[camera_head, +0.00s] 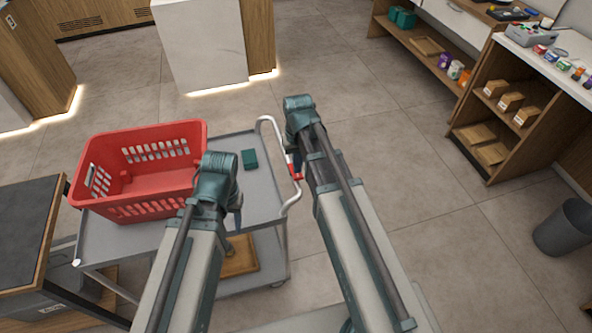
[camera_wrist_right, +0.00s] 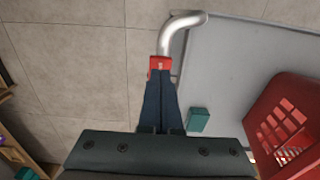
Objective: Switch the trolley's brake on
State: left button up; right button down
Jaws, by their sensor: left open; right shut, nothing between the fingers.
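The grey trolley (camera_head: 262,200) has a pale tubular handle (camera_head: 279,135) on its right side. A red brake part (camera_head: 296,172) sits on the handle, and it also shows in the right wrist view (camera_wrist_right: 160,65). My right gripper (camera_wrist_right: 160,80) is shut and empty, its fingertips at the red part. I cannot tell whether they touch it or overlap it. In the head view my right arm partly hides this spot. My left gripper (camera_head: 238,222) is open and empty above the trolley's top, mostly hidden by its wrist.
A red basket (camera_head: 150,205) and a small green box (camera_head: 249,159) are on the trolley's top. Shelves (camera_head: 500,115) and a grey bin (camera_head: 566,228) are at the right. The floor right of the handle is clear.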

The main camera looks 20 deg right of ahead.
aim_at(297, 175)
jog(key=shift+f+b, duration=1.1)
dwell(1.0)
jog(key=shift+r, duration=0.15)
notch_tip(297, 175, up, 7)
jog(key=p, duration=0.7)
jog(key=s+a+n+h, duration=0.1)
jog(key=s+a+n, duration=0.2)
jog(key=s+a, duration=0.7)
jog(key=s, duration=0.4)
jog(key=shift+s+a, duration=0.2)
jog(key=shift+a, duration=0.05)
